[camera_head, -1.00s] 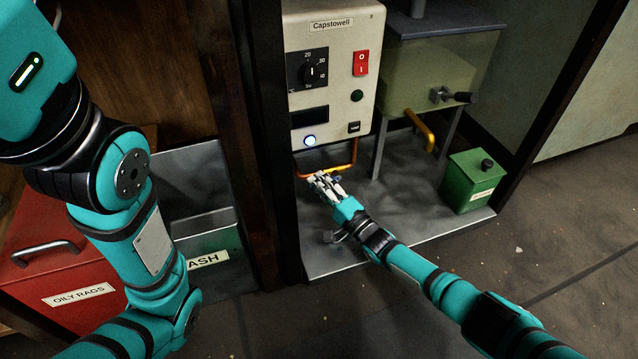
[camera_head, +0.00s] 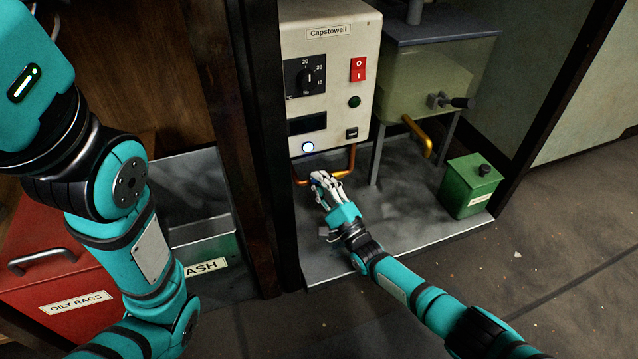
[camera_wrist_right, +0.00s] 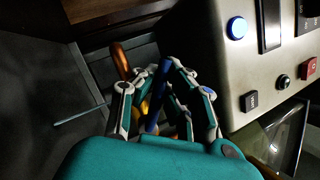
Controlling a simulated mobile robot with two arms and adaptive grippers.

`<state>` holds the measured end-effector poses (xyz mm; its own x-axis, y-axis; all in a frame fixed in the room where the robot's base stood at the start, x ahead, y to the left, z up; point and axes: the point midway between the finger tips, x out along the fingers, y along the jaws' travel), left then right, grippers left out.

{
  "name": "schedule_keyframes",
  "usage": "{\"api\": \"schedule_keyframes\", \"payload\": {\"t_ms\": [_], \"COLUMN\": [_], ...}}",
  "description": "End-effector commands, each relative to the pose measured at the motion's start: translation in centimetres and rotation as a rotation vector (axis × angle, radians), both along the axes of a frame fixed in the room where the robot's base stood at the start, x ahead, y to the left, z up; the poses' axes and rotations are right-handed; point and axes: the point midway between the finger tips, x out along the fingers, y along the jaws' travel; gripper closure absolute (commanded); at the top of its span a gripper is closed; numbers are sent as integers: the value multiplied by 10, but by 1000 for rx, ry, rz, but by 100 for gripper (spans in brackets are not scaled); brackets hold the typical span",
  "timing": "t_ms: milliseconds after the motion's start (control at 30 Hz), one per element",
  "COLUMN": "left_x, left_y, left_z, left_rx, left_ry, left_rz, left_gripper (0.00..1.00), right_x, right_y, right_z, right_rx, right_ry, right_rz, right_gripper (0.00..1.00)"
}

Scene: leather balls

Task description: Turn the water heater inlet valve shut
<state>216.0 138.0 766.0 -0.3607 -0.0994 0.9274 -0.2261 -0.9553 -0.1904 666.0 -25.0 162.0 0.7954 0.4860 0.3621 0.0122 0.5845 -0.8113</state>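The water heater (camera_head: 332,78) is a cream box labelled Capstowell, with copper pipework (camera_head: 351,158) below it. My right gripper (camera_head: 323,180) is under the heater's front lower edge, at the pipes. In the right wrist view, a blue lever-like handle (camera_wrist_right: 154,112), which looks like the inlet valve's, lies between the fingers of my right gripper (camera_wrist_right: 156,70). The fingers stand on both sides of it with gaps visible, so they look open. The copper pipe (camera_wrist_right: 122,62) shows just beyond. The valve body is hidden by the fingers. My left gripper is out of view.
A dark post (camera_head: 262,130) stands left of the heater. A tank on legs (camera_head: 440,75) with a lever tap (camera_head: 455,102) stands to the right. A green can (camera_head: 470,188) is on the metal floor tray (camera_head: 400,215). A red oily-rags bin (camera_head: 60,265) stands far left.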

Motion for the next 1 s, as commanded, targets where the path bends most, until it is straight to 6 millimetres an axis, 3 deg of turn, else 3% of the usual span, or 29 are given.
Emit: {"api": "schedule_keyframes", "payload": {"t_ms": [500,767,1000], "left_x": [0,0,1], "left_y": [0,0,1], "left_z": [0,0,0], "left_rx": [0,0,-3], "left_ry": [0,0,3], "left_rz": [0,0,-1], "left_gripper": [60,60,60], "right_x": [1,1,0], "right_y": [-5,-4,-3], "right_z": [3,2,1], "right_rx": [23,22,22], "right_ry": [0,4,5], "right_rz": [-7,-4,-2], "right_gripper": [100,66,66]}}
